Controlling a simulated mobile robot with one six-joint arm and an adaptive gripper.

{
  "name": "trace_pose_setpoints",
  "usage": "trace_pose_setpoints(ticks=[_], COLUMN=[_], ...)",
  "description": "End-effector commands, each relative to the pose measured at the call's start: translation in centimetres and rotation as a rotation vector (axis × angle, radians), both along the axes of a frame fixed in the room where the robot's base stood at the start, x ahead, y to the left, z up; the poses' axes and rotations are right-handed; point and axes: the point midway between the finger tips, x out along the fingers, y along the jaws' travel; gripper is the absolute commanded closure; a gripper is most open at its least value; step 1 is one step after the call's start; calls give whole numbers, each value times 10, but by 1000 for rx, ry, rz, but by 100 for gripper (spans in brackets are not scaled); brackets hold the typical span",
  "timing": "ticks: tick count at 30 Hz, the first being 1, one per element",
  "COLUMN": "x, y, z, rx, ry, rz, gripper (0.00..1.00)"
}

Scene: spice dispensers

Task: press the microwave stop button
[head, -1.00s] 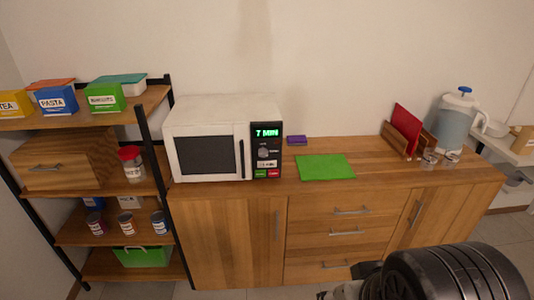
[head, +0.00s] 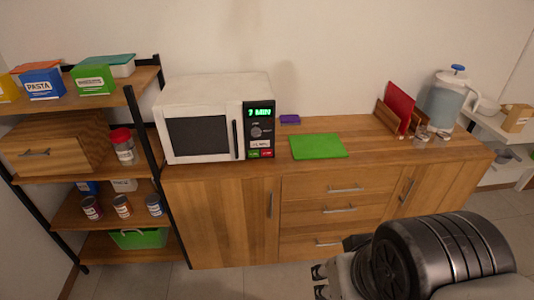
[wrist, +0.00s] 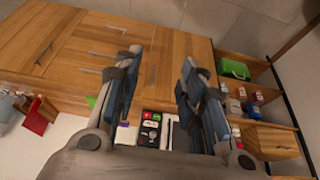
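The white microwave (head: 197,132) stands on the wooden counter with its door shut. Its black control panel (head: 260,118) is on the right side, with a lit green "7 MIN" display. At the panel's bottom are a green button (head: 254,154) and a red button (head: 267,153); their labels are too small to read. The panel also shows upside down in the wrist view (wrist: 151,132), between the fingers and partly hidden by my gripper. My gripper (head: 319,281) is open and empty, well in front of the cabinet and apart from the microwave. Its spread fingers show in the wrist view (wrist: 157,80).
A green mat (head: 318,146) and a purple item (head: 289,119) lie right of the microwave. A red board (head: 399,105) in a holder and a pitcher (head: 447,100) stand farther right. A shelf unit (head: 142,120) adjoins on the left. The floor before the cabinet is clear.

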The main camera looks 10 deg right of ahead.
Motion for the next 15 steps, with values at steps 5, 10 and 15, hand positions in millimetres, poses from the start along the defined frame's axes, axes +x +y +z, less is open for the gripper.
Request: trace_pose_setpoints(ticks=[5, 10, 15], x=[0, 0, 0], y=[0, 0, 0], z=[0, 0, 0], rx=[0, 0, 0], ry=[0, 0, 0], rz=[0, 0, 0], gripper=[77, 89, 100])
